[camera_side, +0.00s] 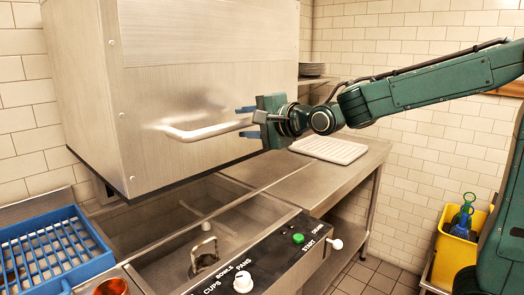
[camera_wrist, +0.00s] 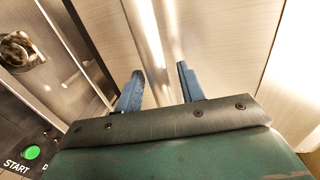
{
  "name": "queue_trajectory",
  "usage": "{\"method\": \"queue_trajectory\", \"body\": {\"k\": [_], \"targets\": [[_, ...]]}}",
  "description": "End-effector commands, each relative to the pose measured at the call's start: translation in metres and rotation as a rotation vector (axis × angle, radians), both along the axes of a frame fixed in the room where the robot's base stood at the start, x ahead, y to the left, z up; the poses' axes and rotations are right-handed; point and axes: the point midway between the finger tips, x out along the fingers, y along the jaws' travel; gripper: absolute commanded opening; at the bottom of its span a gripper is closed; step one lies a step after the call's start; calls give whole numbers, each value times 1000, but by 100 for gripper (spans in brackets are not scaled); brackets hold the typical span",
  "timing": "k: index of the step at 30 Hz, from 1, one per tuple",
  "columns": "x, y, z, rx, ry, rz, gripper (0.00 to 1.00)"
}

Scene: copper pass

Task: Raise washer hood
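The washer hood (camera_side: 205,85) is a large brushed-steel box. Its lower edge stands above the sink basin, with an open gap under it. A bar handle (camera_side: 200,131) sticks out from its front; a bright bar that looks like this handle shows in the wrist view (camera_wrist: 150,45). My gripper (camera_side: 248,122) is at the handle's right end, its blue fingers above and below the bar. In the wrist view my gripper's fingers (camera_wrist: 158,85) are spread, one on each side of the bar, with a visible gap. Firm contact with the bar cannot be seen.
A control panel (camera_side: 262,262) with a green start button (camera_side: 298,238) and knobs runs along the front. A blue rack (camera_side: 50,250) is at the left. A white tray (camera_side: 328,149) lies on the right counter. A yellow bucket (camera_side: 456,255) stands at the lower right.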

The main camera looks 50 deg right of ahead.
Motion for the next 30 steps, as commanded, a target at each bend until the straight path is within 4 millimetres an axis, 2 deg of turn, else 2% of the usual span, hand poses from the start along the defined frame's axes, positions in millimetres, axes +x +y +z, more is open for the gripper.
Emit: {"method": "queue_trajectory", "body": {"k": [4, 9, 10, 16, 20, 30], "targets": [[0, 0, 0, 0, 0, 0, 37], [0, 0, 0, 0, 0, 0, 4], [0, 0, 0, 0, 0, 0, 0], [0, 0, 1, 0, -1, 0, 0], [1, 0, 11, 0, -5, 0, 0], [1, 0, 70, 1, -15, 0, 0]]}}
